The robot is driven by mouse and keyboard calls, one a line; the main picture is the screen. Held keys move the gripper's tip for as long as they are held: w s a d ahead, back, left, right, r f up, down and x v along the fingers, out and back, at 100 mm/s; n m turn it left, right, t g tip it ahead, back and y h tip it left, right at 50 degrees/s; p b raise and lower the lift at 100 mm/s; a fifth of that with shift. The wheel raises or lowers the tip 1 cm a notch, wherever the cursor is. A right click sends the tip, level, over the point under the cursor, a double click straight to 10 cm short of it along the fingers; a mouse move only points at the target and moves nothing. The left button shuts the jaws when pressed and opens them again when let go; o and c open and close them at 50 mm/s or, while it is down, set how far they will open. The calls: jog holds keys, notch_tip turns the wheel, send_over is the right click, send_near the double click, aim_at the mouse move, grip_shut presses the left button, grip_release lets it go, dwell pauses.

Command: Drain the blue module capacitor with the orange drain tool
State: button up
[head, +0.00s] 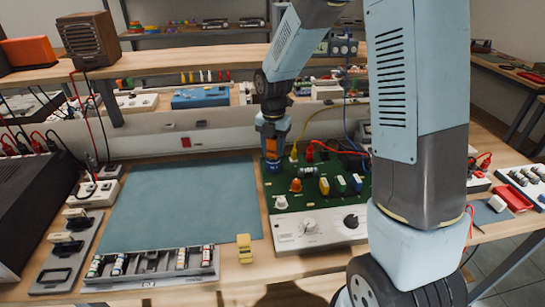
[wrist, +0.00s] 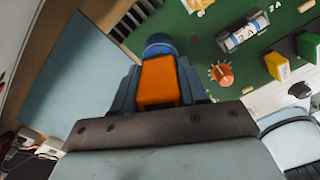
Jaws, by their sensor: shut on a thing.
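My gripper (head: 272,135) is over the back left corner of the green circuit board (head: 285,205), pointing down. It is shut on the orange drain tool (wrist: 158,80), whose orange body shows between the dark fingers in the wrist view. A blue round part (wrist: 158,43) shows just beyond the orange body; it looks like the top of the blue capacitor (head: 272,166), which stands on the board below my gripper in the head view. I cannot tell whether the tool touches it. The tool's tip is hidden.
A blue-grey mat (head: 180,208) lies clear at left. A parts tray (head: 150,265) and yellow block (head: 244,248) are in front.

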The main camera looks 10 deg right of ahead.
dwell(0.3)
jog(key=shift+r, duration=4)
